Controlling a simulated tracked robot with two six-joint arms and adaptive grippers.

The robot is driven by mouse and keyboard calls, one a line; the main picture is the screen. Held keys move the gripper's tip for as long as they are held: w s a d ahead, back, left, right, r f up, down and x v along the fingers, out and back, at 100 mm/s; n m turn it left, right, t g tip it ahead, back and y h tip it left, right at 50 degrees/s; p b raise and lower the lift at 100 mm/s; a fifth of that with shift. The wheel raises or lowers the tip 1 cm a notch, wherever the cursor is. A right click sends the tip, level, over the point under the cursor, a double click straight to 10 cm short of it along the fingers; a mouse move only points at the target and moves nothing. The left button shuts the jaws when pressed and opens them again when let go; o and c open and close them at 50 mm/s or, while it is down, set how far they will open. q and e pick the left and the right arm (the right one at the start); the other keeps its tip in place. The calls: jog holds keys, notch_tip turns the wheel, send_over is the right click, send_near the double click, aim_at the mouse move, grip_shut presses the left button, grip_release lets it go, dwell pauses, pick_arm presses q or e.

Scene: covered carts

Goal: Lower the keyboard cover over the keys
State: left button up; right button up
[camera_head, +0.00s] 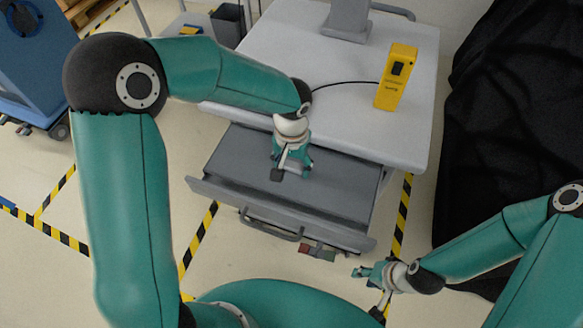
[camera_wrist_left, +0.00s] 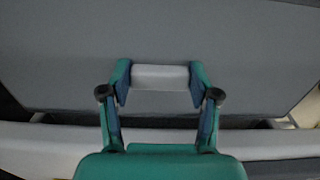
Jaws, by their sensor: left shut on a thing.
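The keyboard cover (camera_head: 335,193) is a flat dark grey panel over the pulled-out tray at the cart's front. It lies down across the tray in the head view, and no keys show. It fills much of the left wrist view (camera_wrist_left: 60,60). My left gripper (camera_head: 291,174) is over the panel, its fingers shut on a light grey handle (camera_wrist_left: 161,77) on the cover. My right gripper (camera_head: 366,273) is right of the tray's front, low and away from the cover. Its fingers are too small to tell whether open or shut.
The cart's light grey top (camera_head: 290,50) holds a yellow device (camera_head: 397,78) with a black cable and a grey stand (camera_head: 347,18). A drawer handle (camera_head: 270,226) sits below the tray. Black cloth (camera_head: 500,130) hangs at the right. A blue cart (camera_head: 30,60) stands at the left.

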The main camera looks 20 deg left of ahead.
pick_arm(q)
jog(key=shift+w, duration=0.7)
jog(key=shift+f+b, duration=0.8)
jog(key=shift+f, duration=0.05)
jog(key=o, duration=1.7)
notch_tip(320, 180, up, 12)
jog(key=shift+f, duration=0.1)
jog(key=shift+s, duration=0.1)
